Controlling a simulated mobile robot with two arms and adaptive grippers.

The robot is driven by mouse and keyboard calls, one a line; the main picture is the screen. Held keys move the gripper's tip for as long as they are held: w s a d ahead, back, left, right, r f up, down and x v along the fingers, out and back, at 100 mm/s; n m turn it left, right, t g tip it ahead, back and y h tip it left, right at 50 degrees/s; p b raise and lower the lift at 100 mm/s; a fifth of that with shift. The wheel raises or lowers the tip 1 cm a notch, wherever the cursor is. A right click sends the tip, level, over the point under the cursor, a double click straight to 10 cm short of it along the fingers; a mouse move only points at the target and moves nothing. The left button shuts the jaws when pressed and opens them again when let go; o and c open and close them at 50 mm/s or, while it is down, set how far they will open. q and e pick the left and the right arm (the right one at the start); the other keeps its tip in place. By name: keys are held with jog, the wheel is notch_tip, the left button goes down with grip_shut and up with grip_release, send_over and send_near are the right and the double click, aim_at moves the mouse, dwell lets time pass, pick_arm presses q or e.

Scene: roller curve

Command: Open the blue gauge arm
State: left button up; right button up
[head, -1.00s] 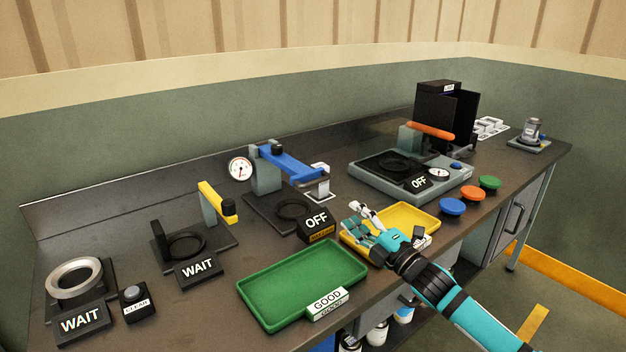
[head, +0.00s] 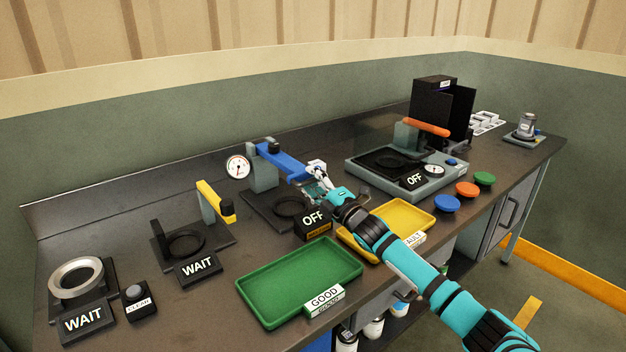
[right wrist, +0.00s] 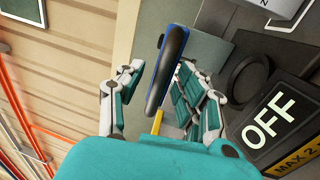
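The blue gauge arm (head: 283,160) reaches from its grey post over the dark gauge base (head: 262,208) and looks lowered, near level. Its free end is at the right, by my right gripper (head: 316,178). In the right wrist view the blue arm (right wrist: 168,70) shows as a long dark-edged bar between the fingers of my right gripper (right wrist: 157,80). The fingers are open, one side clear of the bar at left and the others close to it at right. I cannot tell whether they touch it. My left gripper is not in view.
An OFF sign (head: 314,218) stands just in front of the gauge. A yellow tray (head: 402,215) and a green tray (head: 270,302) lie nearer the front edge. A grey machine with an orange handle (head: 427,127) stands to the right. A yellow-armed fixture (head: 214,197) is at left.

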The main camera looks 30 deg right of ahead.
grip_shut()
jog(key=shift+w+f, duration=0.1)
jog(key=shift+w, duration=0.05)
dwell(0.5)
